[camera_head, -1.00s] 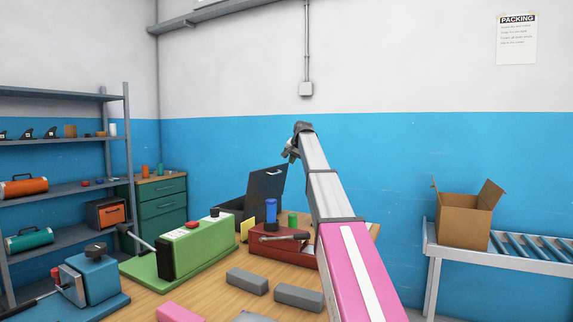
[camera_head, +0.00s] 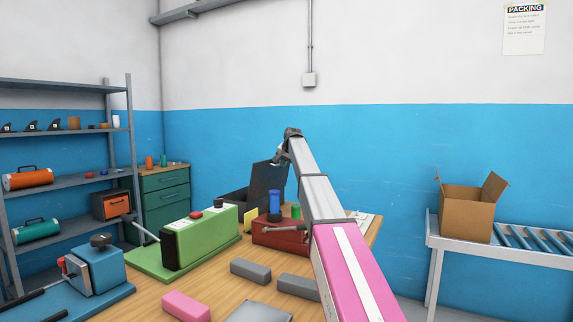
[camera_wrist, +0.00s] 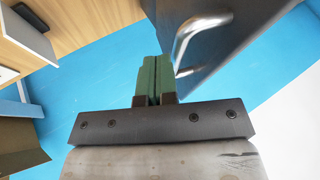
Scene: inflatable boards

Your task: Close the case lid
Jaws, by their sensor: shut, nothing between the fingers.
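The dark case (camera_head: 236,199) stands at the far end of the wooden table, and its lid (camera_head: 268,184) is raised, standing open. My gripper (camera_head: 279,160) is at the top of the lid in the head view; its fingers are hard to make out there. In the wrist view my gripper (camera_wrist: 153,62) shows green fingers pressed together with nothing between them. A dark panel (camera_wrist: 225,35), apparently the lid, with a silver handle (camera_wrist: 190,48) is just right of the fingers. I cannot tell whether they touch.
A red toolbox (camera_head: 280,236) with a blue cylinder (camera_head: 274,205) stands in front of the case, near my arm. A green machine (camera_head: 195,240), grey blocks (camera_head: 250,271) and a pink block (camera_head: 186,306) are on the table (camera_head: 150,292). A cardboard box (camera_head: 466,215) is at right.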

